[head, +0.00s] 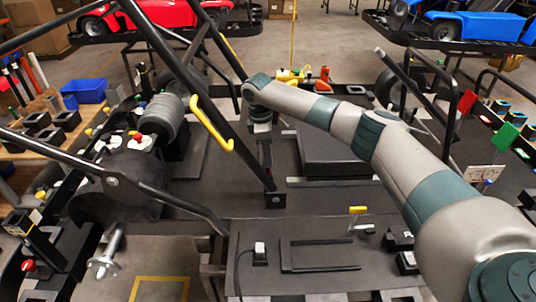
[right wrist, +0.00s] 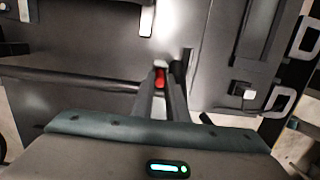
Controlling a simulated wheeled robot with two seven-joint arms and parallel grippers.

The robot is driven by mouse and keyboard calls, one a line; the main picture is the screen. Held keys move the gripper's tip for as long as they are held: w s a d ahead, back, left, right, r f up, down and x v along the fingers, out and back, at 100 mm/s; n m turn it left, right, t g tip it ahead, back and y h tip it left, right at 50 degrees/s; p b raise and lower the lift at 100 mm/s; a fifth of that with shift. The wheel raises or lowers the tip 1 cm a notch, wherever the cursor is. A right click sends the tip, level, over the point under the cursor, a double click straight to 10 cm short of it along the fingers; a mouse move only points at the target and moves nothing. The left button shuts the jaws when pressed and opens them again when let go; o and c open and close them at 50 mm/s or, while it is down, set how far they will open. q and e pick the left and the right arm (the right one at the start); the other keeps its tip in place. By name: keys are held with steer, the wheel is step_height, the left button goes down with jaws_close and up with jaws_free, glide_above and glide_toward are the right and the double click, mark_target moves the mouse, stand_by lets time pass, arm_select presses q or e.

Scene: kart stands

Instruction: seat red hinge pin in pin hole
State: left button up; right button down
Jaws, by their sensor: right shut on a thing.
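My right gripper (head: 265,160) points down over the dark deck in the head view, close behind a slanted black bar. In the right wrist view its two fingers (right wrist: 162,75) are shut on the red hinge pin (right wrist: 160,79), whose red part shows between the fingertips. A dark bracket (head: 274,198) with a light round spot sits at the foot of the bar, just below the gripper. I cannot tell whether this is the pin hole. My left gripper is not in view.
The black bar (head: 205,95) with a yellow handle (head: 212,125) slants past the gripper's left. A raised dark box (head: 335,150) lies to its right. A yellow-topped lever (head: 357,210) stands nearer on the right. A grey ribbed cylinder (head: 163,118) is at left.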

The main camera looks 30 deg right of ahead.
stand_by(0.3)
steer(key=c, duration=1.7)
jaws_free()
steer(key=shift+f, duration=0.15)
steer(key=shift+c, duration=0.2)
steer(key=shift+r+b, duration=0.35)
steer(key=shift+r, duration=0.15)
step_height(320, 180, up, 11)
steer(key=a+b, duration=0.1)
steer(key=b, duration=0.3)
steer(key=shift+w+a, duration=0.2)
steer(key=shift+w, duration=0.15)
